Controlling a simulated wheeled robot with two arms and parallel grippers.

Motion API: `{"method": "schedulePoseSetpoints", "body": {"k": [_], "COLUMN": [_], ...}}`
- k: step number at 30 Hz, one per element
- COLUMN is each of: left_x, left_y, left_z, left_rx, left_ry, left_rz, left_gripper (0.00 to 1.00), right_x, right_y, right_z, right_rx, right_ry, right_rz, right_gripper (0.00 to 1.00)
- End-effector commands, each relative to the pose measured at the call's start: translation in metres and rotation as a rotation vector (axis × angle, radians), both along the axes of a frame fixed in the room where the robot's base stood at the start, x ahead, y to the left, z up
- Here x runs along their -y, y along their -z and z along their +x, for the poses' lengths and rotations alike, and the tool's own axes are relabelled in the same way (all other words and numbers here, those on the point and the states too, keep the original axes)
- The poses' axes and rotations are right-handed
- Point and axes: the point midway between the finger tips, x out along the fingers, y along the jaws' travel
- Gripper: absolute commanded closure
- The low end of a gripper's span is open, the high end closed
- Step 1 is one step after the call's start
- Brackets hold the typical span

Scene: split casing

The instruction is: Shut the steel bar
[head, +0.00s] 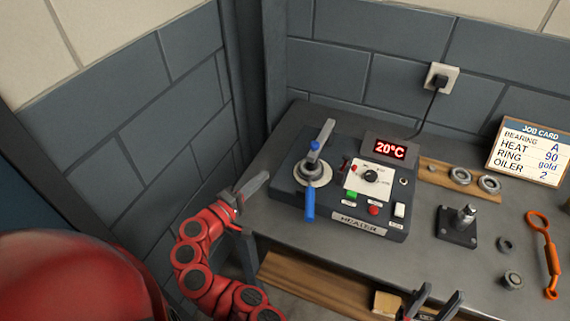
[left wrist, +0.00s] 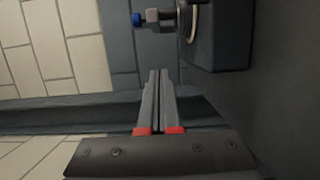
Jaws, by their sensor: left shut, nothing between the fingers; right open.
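The steel bar (head: 323,134) stands tilted up and back at the left part of the heater (head: 362,224), above a round plate with a post. A blue knob (head: 314,145) and a blue handle (head: 309,204) are by it; the handle points toward the front edge. In the left wrist view a grey bar end (left wrist: 160,17) with a blue knob (left wrist: 138,19) shows at the top. My left gripper (head: 257,184) is shut and empty, left of the heater and apart from it. My right gripper (head: 433,300) is open and empty at the table's front edge.
The heater has a 20°C display (head: 390,149), a dial and coloured buttons. Bearing rings lie on a wooden board (head: 460,181) to the right. A post on a black base (head: 457,232), small rings, an orange tool (head: 546,250) and a job card (head: 530,153) are further right.

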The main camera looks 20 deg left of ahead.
Motion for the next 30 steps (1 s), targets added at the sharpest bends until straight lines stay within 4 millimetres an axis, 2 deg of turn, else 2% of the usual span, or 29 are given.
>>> {"method": "schedulePoseSetpoints", "body": {"k": [5, 17, 22, 30], "left_x": [0.009, 0.030, 0.057, 0.069], "left_y": [-0.004, -0.004, -0.003, -0.001], "left_z": [0.023, 0.091, 0.090, 0.089], "left_rx": [-0.001, -0.001, -0.003, 0.000], "left_ry": [0.005, 0.002, 0.003, -0.003], "left_rz": [-0.001, 0.000, -0.005, 0.001], "left_gripper": [1.00, 1.00, 1.00, 1.00], "right_x": [0.000, 0.000, 0.000, 0.000], "right_y": [-0.014, -0.040, -0.057, -0.061], "right_z": [0.000, 0.000, 0.000, 0.000], "right_rx": [0.000, 0.000, 0.000, 0.000], "right_ry": [0.000, 0.000, 0.000, 0.000], "right_rz": [0.000, 0.000, 0.000, 0.000], "right_gripper": [0.50, 0.50, 0.50, 0.50]}}
